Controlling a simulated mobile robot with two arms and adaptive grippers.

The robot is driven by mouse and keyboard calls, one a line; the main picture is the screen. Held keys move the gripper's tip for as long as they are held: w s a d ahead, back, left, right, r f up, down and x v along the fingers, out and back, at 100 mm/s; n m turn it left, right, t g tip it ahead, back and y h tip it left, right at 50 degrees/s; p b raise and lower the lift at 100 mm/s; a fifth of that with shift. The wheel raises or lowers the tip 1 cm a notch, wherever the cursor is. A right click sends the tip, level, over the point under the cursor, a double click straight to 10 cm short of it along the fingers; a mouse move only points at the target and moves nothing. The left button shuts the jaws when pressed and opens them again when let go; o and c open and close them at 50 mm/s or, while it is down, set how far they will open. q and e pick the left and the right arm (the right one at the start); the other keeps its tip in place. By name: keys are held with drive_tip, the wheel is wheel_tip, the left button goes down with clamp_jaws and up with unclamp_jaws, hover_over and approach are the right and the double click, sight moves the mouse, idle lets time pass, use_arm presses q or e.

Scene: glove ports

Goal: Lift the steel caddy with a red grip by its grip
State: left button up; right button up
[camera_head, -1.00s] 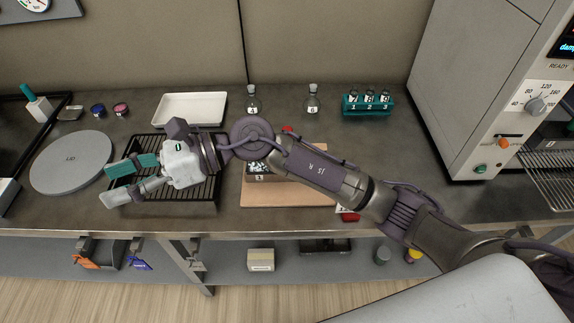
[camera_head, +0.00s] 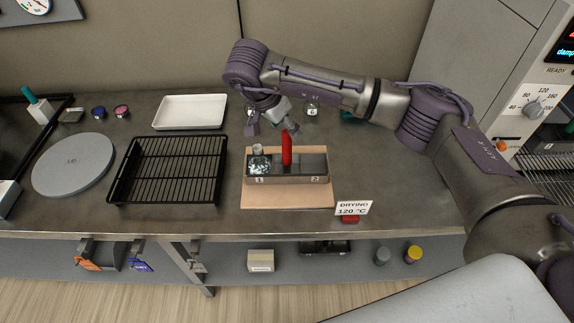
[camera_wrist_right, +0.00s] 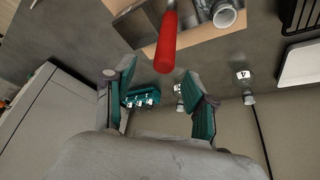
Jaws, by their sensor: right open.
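The steel caddy (camera_head: 305,178) stands on a tan board (camera_head: 287,198) in the middle of the bench. Its upright red grip (camera_head: 287,150) rises from the middle, and a small jar (camera_head: 258,162) sits in its left compartment. My right gripper (camera_head: 288,129) is just behind and above the red grip, partly hidden by its own wrist. In the right wrist view the right gripper (camera_wrist_right: 160,95) is open and empty, with the red grip (camera_wrist_right: 166,42) ahead of the fingers, near the top middle. The grip is apart from the fingers. My left gripper is not in view.
A black wire rack (camera_head: 168,170) lies left of the caddy, with a white tray (camera_head: 190,111) behind it and a grey round lid (camera_head: 73,163) further left. A drying sign (camera_head: 353,208) stands at the front right. Glass flasks stand at the back.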

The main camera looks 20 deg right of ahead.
sight(290, 141)
drive_tip(key=x, duration=0.2)
drive_tip(key=shift+f, duration=0.35)
drive_tip(key=x, duration=0.1)
drive_tip(key=p+x, duration=0.2)
drive_tip(key=x, duration=0.1)
drive_tip(key=shift+a+f, duration=0.2)
drive_tip(key=shift+a, duration=0.05)
drive_tip(key=shift+w+d+f, duration=0.15)
drive_tip(key=shift+f, duration=0.3)
clamp_jaws()
